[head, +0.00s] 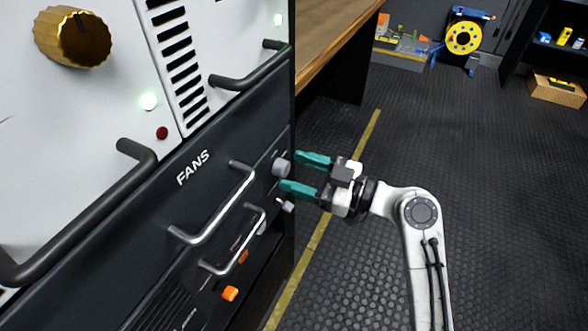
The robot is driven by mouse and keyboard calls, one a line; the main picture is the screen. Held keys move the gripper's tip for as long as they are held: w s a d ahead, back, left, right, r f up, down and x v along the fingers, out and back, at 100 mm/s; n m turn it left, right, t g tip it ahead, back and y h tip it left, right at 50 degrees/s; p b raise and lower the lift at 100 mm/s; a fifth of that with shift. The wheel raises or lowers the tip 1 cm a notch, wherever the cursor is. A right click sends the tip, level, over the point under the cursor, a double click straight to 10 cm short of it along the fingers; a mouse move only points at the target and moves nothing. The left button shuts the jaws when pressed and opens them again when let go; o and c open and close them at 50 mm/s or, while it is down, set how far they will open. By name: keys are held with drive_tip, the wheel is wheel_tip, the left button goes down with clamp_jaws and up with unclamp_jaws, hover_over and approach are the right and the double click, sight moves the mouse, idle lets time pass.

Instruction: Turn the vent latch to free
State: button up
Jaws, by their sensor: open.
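A grey round knob (281,167) sits at the right end of the dark FANS panel (215,190). It is probably the vent latch, but no label for it can be read and its turn position is not clear. My gripper (294,172) is open, with its two teal fingers pointing left at the rack face. The fingertips are close beside the knob; I cannot tell whether they touch it. A smaller grey knob (287,206) shows just below the lower finger.
Metal handles (215,210) stick out from the rack left of my gripper. Orange parts (230,293) sit lower. A wooden desk (330,45) stands behind. A yellow floor line (325,215) runs past; the floor right is mostly clear. A yellow cable reel (463,38) stands far back.

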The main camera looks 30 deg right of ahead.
drive_tip(key=shift+x, duration=0.8)
drive_tip(key=shift+c, duration=0.2)
drive_tip(key=c, duration=1)
